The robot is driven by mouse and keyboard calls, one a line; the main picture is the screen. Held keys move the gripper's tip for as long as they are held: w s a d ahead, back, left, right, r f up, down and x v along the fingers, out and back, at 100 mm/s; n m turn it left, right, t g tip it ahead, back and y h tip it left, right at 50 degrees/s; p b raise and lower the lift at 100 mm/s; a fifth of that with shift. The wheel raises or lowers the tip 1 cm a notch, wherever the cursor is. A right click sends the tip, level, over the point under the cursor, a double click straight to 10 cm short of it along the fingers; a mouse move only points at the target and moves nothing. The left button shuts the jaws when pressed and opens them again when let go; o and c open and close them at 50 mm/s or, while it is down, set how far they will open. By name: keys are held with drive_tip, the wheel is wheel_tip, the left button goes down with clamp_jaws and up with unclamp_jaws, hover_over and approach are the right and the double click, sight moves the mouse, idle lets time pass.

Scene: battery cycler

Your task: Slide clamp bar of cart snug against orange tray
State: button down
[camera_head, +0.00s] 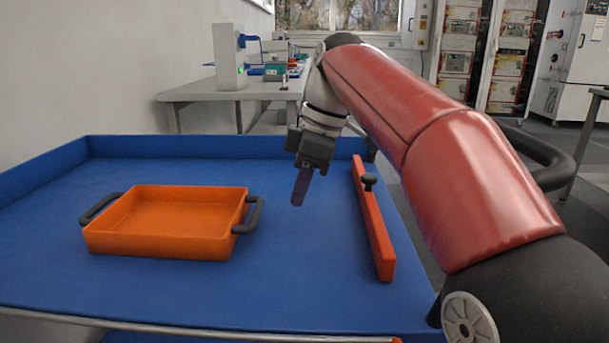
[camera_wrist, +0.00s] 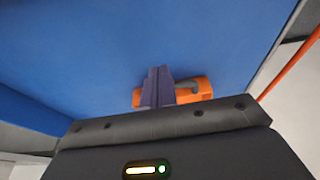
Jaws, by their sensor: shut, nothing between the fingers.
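The orange tray (camera_head: 165,246) with two dark side handles lies flat on the blue cart's left half. The orange clamp bar (camera_head: 372,225), with a black knob (camera_head: 370,181), runs front to back along the right side of the cart top. A wide gap separates bar and tray. My gripper (camera_head: 298,203) is between them, nearer the bar, fingers pointing down, shut and empty. It touches neither in the head view. In the wrist view, the shut fingers (camera_wrist: 158,70) partly hide an orange piece with a grey handle-like part; I cannot tell which object it is.
The blue cart (camera_head: 290,290) has a raised rim at its back and left. Its surface between tray and bar is bare. A grey table (camera_head: 190,94) with equipment stands behind, and metal cabinets (camera_head: 480,60) stand at the back right.

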drive_tip(key=b+x, duration=0.1)
drive_tip(key=x, duration=0.3)
drive_tip(key=a, duration=0.2)
drive_tip(key=shift+a+r+p, duration=0.1)
drive_tip(key=shift+a+p, duration=0.15)
drive_tip(key=shift+p, duration=0.05)
drive_tip(key=shift+w+a, duration=0.15)
drive_tip(key=shift+a, duration=0.5)
